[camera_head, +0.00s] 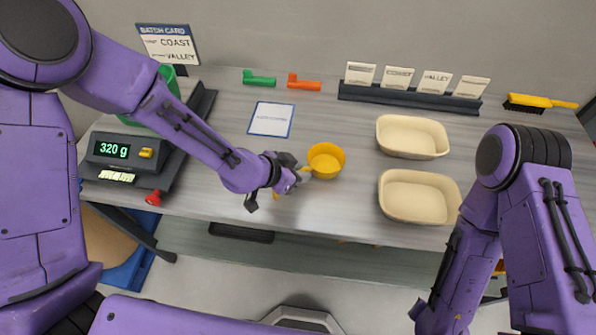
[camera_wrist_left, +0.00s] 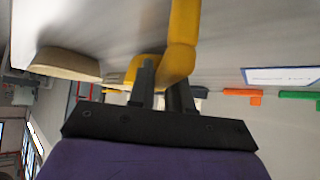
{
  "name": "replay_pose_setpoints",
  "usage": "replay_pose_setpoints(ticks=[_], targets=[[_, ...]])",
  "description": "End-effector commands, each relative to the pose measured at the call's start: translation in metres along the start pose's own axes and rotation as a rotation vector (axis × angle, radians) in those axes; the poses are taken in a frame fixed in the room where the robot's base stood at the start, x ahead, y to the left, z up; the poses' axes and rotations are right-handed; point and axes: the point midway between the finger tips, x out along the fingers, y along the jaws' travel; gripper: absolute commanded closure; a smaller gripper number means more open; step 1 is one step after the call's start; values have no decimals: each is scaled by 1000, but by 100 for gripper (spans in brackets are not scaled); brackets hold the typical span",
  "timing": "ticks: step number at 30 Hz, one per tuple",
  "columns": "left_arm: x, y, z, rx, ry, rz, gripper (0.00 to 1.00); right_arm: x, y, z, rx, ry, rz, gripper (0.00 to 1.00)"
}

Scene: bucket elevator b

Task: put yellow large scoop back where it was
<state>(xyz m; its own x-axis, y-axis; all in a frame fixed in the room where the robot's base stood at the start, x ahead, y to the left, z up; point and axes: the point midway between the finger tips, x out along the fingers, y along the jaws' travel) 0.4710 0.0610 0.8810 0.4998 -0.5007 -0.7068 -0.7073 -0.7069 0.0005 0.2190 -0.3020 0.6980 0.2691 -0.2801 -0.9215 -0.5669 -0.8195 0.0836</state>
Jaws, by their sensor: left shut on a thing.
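The yellow large scoop (camera_head: 326,161) is over the table in the head view, its round cup right of my left gripper (camera_head: 298,177). My left gripper is shut on its handle. In the left wrist view the yellow scoop (camera_wrist_left: 183,45) runs up between and past the fingers (camera_wrist_left: 165,90). I cannot tell whether the cup touches the table. My right arm comes down at the right of the head view; its gripper does not show.
A blue-bordered card (camera_head: 270,119) lies behind the scoop. Green (camera_head: 259,78) and orange (camera_head: 303,82) handled objects lie at the back. Two cream bins (camera_head: 441,155) (camera_head: 387,212) stand to the right. A scale (camera_head: 120,153) reads 320 g at left. A brush (camera_head: 540,102) lies back right.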

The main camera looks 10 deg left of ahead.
Motion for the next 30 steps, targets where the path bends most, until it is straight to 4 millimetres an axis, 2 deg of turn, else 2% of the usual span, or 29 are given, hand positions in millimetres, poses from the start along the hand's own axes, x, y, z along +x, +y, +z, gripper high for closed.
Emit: replay_pose_setpoints(ticks=[28,29,30], targets=[[9,0,9,0,0,-1,100,9,-1,4,0,0,0,55],[9,0,9,0,0,-1,78,9,-1,4,0,0,0,55],[8,0,8,0,1,-1,65,8,-1,3,0,0,0,55]])
